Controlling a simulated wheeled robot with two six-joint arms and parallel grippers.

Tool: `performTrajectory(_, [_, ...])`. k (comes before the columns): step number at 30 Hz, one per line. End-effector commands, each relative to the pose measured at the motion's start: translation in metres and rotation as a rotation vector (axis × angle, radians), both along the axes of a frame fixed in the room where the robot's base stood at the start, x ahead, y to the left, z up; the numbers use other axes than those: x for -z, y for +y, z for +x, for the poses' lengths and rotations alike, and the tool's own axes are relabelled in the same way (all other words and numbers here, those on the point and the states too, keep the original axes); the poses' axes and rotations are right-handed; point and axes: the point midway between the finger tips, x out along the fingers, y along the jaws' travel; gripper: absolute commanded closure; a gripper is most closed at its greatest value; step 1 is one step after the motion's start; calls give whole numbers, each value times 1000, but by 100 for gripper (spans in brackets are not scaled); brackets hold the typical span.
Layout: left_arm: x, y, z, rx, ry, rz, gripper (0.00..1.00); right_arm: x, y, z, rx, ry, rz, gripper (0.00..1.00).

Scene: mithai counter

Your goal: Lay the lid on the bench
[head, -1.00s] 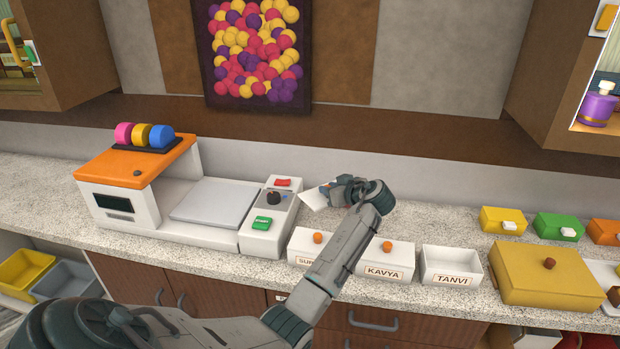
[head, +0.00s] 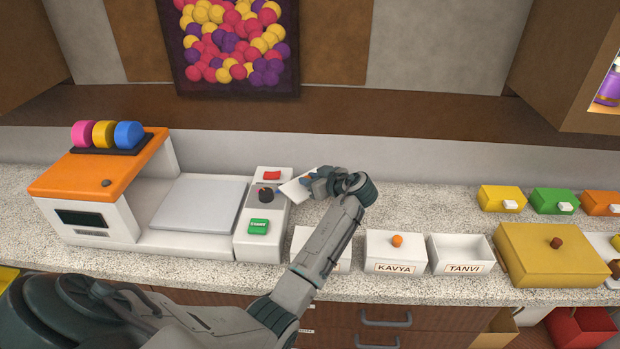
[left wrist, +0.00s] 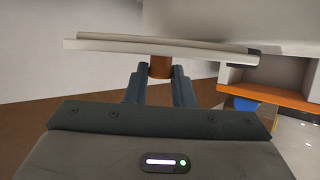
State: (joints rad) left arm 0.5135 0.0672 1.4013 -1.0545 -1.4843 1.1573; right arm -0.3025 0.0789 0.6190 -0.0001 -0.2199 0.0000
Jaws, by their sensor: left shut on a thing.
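My left gripper (head: 314,181) is shut on the knob of a white lid (head: 293,189) and holds it tilted, next to the control panel. In the left wrist view the lid (left wrist: 160,45) shows nearly edge-on, with its orange-brown knob (left wrist: 160,69) between the fingers. Whether the lid touches the speckled bench (head: 400,206) is hard to tell. The white TANVI box (head: 462,253) stands open. The KAVYA box (head: 396,253) has a lid with an orange knob. Another white box (head: 302,243) is partly hidden behind my arm. My right gripper is not in view.
An orange and white weighing machine (head: 105,185) with a grey plate (head: 198,202) and a control panel (head: 262,214) is at the left. A large yellow box (head: 553,254) and small coloured boxes (head: 501,198) are at the right. The bench behind KAVYA and TANVI is clear.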

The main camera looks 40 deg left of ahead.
Motion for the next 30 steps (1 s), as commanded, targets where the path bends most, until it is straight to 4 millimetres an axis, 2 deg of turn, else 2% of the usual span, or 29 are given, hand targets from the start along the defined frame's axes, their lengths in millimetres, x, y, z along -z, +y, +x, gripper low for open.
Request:
performTrajectory(5, [5, -1, 0, 1, -1, -1, 100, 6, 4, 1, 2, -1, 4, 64])
performTrajectory(12, [11, -1, 0, 1, -1, -1, 100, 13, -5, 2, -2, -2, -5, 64])
performTrajectory(13, [11, -1, 0, 1, 0, -1, 76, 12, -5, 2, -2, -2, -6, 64])
performTrajectory(16, [10, -1, 0, 1, 0, -1, 56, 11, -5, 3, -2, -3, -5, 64])
performTrajectory(25, [9, -1, 0, 1, 0, -1, 56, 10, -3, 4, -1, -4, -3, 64])
performTrajectory(30, [-3, -1, 0, 1, 0, -1, 56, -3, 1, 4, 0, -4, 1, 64])
